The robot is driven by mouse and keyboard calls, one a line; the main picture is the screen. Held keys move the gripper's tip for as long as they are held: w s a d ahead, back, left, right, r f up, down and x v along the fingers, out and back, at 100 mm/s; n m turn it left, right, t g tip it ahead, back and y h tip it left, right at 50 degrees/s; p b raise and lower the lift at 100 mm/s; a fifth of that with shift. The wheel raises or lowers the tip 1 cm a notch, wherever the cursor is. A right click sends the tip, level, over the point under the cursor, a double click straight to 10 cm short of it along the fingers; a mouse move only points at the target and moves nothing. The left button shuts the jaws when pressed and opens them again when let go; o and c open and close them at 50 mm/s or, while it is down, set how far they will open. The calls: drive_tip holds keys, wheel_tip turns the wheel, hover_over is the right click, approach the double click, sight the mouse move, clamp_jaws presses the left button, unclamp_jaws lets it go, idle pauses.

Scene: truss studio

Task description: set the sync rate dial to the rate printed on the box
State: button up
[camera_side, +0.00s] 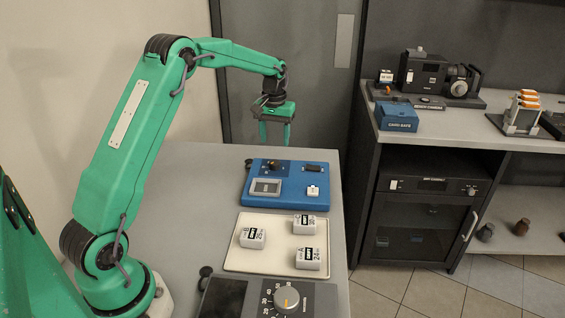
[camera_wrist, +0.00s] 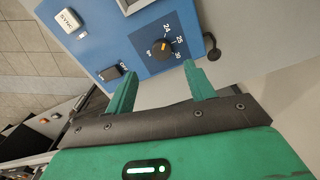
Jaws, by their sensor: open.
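The sync rate dial is a black knob (camera_wrist: 162,48) on a blue unit (camera_side: 247,198), with 24, 25 and 30 printed beside it. Its orange mark seems to point toward the 24 side, but I cannot tell exactly. In the side view the dial (camera_side: 272,167) is at the unit's back left. My gripper (camera_side: 275,135) is open and empty, above and behind the unit. The wrist view shows its fingers (camera_wrist: 160,78) spread, apart from the dial.
The unit also carries a grey-framed panel (camera_side: 265,187), a black rocker switch (camera_side: 314,169) and a white SYNC button (camera_wrist: 68,20). A dark unit with a larger dial (camera_side: 287,299) is at the front. A shelf (camera_side: 450,127) with camera gear stands right. The table left of the tray is clear.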

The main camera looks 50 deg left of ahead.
sight(275, 161)
drive_tip(key=shift+w+a+f, duration=0.1)
drive_tip(key=shift+a+f, duration=0.15)
drive_tip(key=shift+f, duration=0.1)
drive_tip(key=shift+f, duration=0.15)
drive_tip(key=shift+f, duration=3.75)
drive_tip(key=c, duration=1)
